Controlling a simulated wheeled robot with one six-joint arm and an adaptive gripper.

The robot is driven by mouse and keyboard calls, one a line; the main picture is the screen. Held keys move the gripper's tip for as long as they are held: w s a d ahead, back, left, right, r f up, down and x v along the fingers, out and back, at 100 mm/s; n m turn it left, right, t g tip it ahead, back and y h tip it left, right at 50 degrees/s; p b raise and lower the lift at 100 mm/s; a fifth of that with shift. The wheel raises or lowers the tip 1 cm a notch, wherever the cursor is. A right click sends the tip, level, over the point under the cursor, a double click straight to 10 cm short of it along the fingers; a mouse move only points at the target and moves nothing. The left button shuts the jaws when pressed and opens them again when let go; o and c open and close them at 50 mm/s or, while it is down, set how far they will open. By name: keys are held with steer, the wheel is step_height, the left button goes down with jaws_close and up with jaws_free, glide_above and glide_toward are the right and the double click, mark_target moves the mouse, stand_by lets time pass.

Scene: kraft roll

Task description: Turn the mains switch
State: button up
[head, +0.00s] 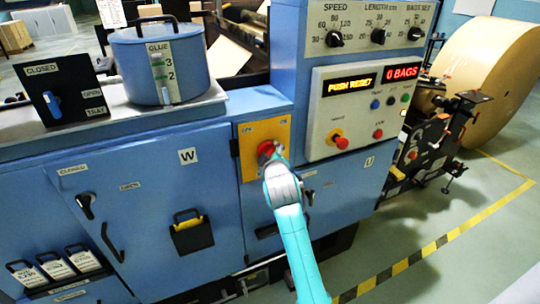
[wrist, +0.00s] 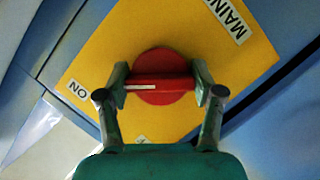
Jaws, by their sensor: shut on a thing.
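The mains switch (head: 266,150) is a red round knob on a yellow plate (head: 248,165) on the blue machine front, mostly hidden by my arm in the head view. In the wrist view the red switch (wrist: 160,62) has a raised bar across it with a white line at its left end. That line lies toward a label reading ON at the left of the yellow plate (wrist: 100,60). My gripper (wrist: 161,86) is shut on the bar, one finger at each end. In the head view my gripper (head: 271,160) reaches the switch from the front.
A panel (head: 322,110) with a red knob and displays reading PUSH RESET and 0 BAGS is right of the switch. A blue glue pot (head: 190,75) stands on the ledge above left. A large kraft roll (head: 490,80) is at right. Striped tape marks the open floor.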

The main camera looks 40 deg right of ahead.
steer(key=shift+f, duration=0.1)
stand_by(0.5)
steer(key=o, duration=1.1)
steer(key=shift+o, duration=0.2)
steer(key=v, duration=1.2)
steer(key=shift+d, duration=0.1)
